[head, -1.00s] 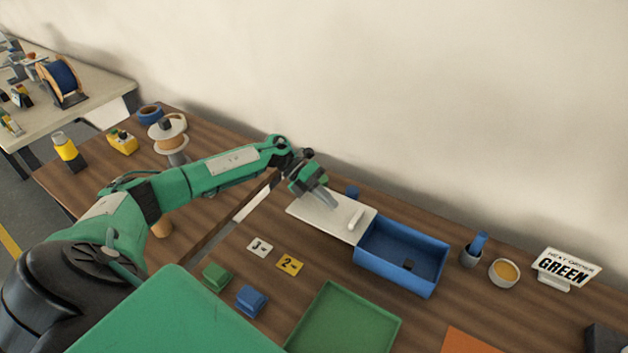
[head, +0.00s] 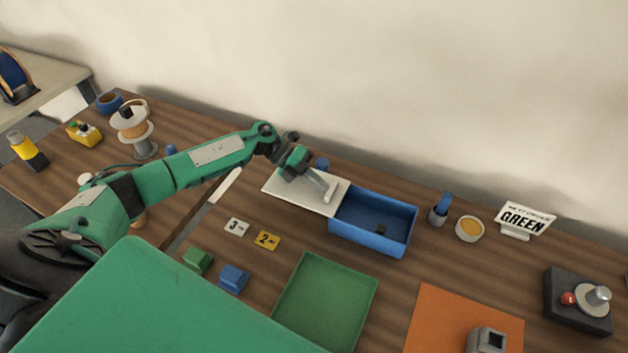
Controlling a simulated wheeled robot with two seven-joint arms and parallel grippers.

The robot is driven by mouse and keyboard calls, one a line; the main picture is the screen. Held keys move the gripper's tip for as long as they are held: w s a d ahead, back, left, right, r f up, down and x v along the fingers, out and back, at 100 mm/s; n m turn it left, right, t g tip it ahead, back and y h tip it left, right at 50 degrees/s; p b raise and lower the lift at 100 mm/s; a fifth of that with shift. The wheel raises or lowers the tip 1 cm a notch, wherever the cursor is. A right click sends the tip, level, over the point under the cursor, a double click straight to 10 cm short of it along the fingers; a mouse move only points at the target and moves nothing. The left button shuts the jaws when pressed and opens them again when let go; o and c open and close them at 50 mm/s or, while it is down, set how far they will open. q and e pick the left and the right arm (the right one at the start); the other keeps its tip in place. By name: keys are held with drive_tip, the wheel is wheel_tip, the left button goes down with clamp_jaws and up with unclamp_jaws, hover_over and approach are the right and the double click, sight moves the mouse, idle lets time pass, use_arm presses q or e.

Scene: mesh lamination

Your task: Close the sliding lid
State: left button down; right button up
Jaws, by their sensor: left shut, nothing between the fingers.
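The flat white sliding lid (head: 290,195) sits to the left of the blue box (head: 362,237), its right edge at the box's left end. Most of the box is uncovered, and a small dark thing (head: 382,229) lies inside. The lid's raised white handle (head: 332,189) is near its right edge. My left gripper (head: 323,192) is shut and empty, low over the lid, with its fingertips just left of the handle. I cannot tell whether they touch it. My right gripper is not in view.
A blue-topped cup (head: 438,213), an orange-filled bowl (head: 469,229) and a sign (head: 526,219) stand to the right of the box.

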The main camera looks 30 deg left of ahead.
use_arm(q)
drive_tip(key=w+d, duration=0.1)
drive_tip(key=d, duration=1.9)
drive_tip(key=shift+d+p, duration=0.15)
drive_tip(key=shift+p, duration=0.15)
